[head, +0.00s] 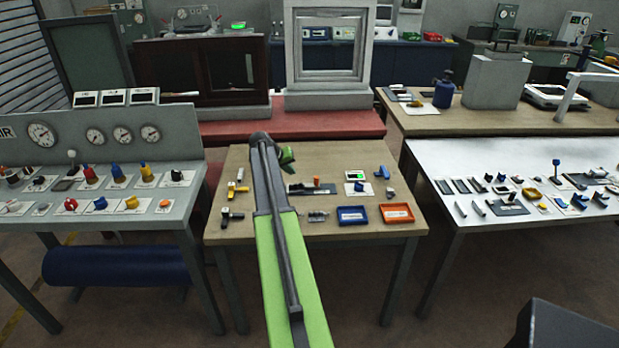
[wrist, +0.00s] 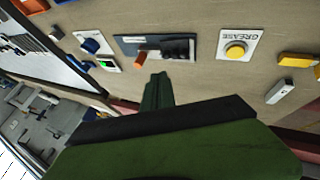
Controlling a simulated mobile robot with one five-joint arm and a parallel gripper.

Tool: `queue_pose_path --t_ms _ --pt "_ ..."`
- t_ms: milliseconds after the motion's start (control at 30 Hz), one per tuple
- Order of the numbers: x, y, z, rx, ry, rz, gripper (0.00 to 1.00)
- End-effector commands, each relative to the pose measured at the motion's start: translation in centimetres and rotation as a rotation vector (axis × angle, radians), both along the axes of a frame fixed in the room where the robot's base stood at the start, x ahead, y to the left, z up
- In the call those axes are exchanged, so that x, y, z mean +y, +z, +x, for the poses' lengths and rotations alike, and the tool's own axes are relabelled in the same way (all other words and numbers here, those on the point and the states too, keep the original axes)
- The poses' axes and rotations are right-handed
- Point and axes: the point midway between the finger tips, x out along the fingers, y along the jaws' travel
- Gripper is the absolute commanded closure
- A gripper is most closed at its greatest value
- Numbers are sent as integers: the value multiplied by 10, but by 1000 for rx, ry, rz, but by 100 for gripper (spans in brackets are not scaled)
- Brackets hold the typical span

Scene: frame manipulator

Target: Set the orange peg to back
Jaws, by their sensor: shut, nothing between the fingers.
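The orange peg (head: 317,181) stands up from a dark plate (head: 328,190) near the middle of the wooden table. In the wrist view the orange peg (wrist: 139,57) is toward the left part of the dark plate (wrist: 126,43), beside dark blocks. My gripper (head: 287,154) is over the table, behind and to the left of the plate in the head view. In the wrist view its fingers (wrist: 158,80) are shut and empty, close to the peg but apart from it in the picture. My arm may hide part of the plate's left side in the head view.
A yellow button on a GREASE card (wrist: 235,50) is beside the plate. A small green-lit display (head: 355,175), a blue tray (head: 353,223) and an orange tray (head: 397,222) are to the right. Yellow and black handled parts (head: 237,188) lie left of my arm.

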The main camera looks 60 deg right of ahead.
Motion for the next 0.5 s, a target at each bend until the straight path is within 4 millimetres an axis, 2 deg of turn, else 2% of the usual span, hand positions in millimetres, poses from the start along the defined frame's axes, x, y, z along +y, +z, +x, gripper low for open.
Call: queue_pose_path --t_ms 300,500 --pt "-1 -3 0 -1 0 1 100" --pt "-17 -32 0 -1 0 1 100"
